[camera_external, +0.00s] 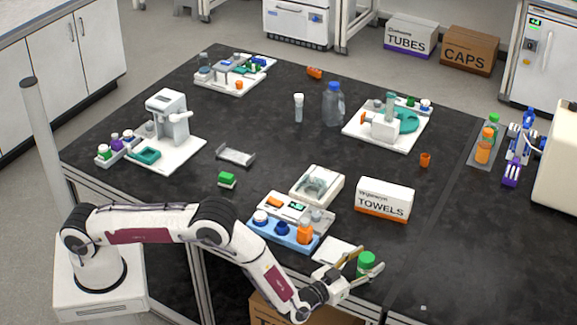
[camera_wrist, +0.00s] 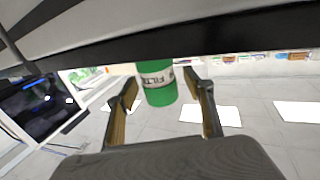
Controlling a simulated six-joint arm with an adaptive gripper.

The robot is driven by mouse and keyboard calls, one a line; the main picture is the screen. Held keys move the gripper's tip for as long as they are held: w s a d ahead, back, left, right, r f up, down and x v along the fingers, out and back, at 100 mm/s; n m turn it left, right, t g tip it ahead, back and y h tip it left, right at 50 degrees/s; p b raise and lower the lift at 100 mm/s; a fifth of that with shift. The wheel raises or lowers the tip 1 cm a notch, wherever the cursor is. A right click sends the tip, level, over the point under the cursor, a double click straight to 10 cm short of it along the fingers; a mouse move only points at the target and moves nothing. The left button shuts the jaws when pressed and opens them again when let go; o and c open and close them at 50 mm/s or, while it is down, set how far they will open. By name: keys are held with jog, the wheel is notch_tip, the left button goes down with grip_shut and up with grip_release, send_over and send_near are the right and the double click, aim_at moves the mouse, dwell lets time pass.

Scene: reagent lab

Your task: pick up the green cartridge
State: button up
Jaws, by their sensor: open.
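The green cartridge (camera_external: 367,263) is a green cylinder at the front edge of the dark table in the external view. In the wrist view the green cartridge (camera_wrist: 158,88) shows a white label with dark lettering. My gripper (camera_external: 369,260) is open, with its fingers pointing toward the cartridge. In the wrist view my gripper (camera_wrist: 160,78) has one finger on each side of the cartridge, with a gap visible by each. I cannot tell how deep the cartridge sits between the fingers. Part of it is hidden by a finger in the external view.
A white square pad (camera_external: 334,252) lies left of the cartridge. A blue rack with bottles (camera_external: 283,238) and a towels box (camera_external: 384,199) stand behind. The dark table (camera_external: 440,270) is mostly clear to the right.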

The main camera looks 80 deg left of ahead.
dwell(0.4)
jog(key=c, duration=1.3)
jog(key=shift+o, duration=0.2)
jog(key=shift+r, duration=0.15)
jog(key=shift+r, duration=4.9)
